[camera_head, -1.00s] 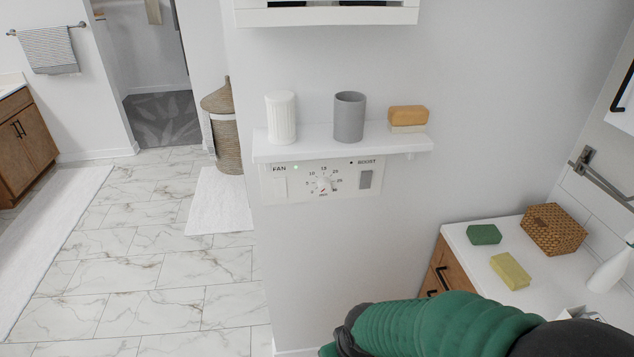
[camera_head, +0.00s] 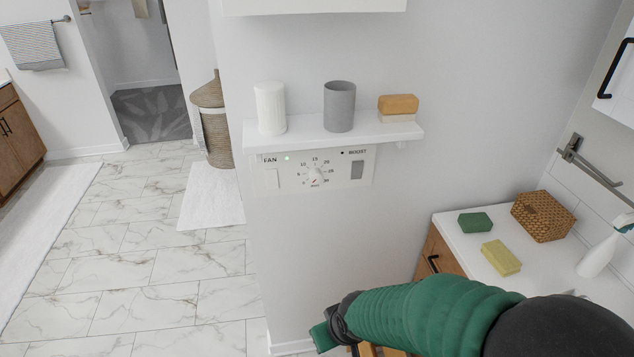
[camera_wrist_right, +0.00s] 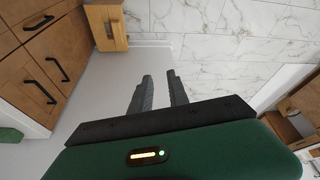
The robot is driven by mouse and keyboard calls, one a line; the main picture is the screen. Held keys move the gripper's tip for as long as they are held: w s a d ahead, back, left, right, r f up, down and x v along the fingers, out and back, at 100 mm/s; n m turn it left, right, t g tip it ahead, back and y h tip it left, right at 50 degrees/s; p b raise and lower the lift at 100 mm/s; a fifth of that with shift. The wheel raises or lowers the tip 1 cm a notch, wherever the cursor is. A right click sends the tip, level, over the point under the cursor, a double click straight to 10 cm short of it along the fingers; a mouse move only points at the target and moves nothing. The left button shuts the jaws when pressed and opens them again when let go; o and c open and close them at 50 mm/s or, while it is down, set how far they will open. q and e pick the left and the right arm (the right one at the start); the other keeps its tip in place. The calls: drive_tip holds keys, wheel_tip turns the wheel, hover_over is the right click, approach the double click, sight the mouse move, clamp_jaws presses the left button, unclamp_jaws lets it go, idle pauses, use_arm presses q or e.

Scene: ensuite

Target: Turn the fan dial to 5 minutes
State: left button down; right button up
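The fan dial (camera_head: 316,176) is a small white knob on the white control panel (camera_head: 285,182) on the wall, under the shelf. Minute numbers surround the dial; its exact setting is too small to read. "FAN" is printed at the panel's left and "BOOST" at its right, above a grey switch (camera_head: 357,170). My green right arm comes in from the right, below and in front of the panel, apart from it. In the right wrist view my right gripper (camera_wrist_right: 159,76) is open and empty, its two dark fingers apart. My left gripper is not in view.
A counter (camera_head: 470,255) with sponges and a wicker box (camera_head: 543,216) stands at right. The wall below the panel is bare.

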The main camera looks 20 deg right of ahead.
drive_tip(key=o, duration=0.5)
drive_tip(key=w+d+t+b, duration=0.1)
drive_tip(key=w+t, duration=0.1)
drive_tip(key=w, duration=0.1)
drive_tip(key=w+d+r+t+b, duration=0.1)
drive_tip(key=w, duration=0.3)
drive_tip(key=w+d+t+h, duration=0.1)
drive_tip(key=w+t, duration=0.1)
drive_tip(key=w, duration=0.2)
drive_tip(key=shift+w+d+r+t+b, duration=0.1)
drive_tip(key=shift+d+r+t+b, duration=0.1)
drive_tip(key=shift+r+t+b, duration=0.15)
drive_tip(key=shift+c, duration=0.2)
drive_tip(key=shift+o, duration=0.9)
drive_tip(key=w+d+r+t+b, duration=0.1)
drive_tip(key=w+d+r+t, duration=0.1)
drive_tip(key=w+r+t, duration=0.1)
drive_tip(key=shift+w+d+h, duration=0.2)
drive_tip(key=shift+w+h, duration=0.2)
drive_tip(key=shift+w, duration=0.4)
drive_tip(key=t+h+b, duration=0.2)
drive_tip(key=t, duration=0.3)
approach(317, 179)
drive_tip(key=p+x, duration=0.2)
drive_tip(key=x, duration=0.6)
drive_tip(key=shift+w+d+p, duration=0.1)
drive_tip(key=shift+w+p, duration=0.2)
drive_tip(key=shift+p, duration=0.05)
drive_tip(key=shift+w+f, duration=0.1)
drive_tip(key=shift+w, duration=0.2)
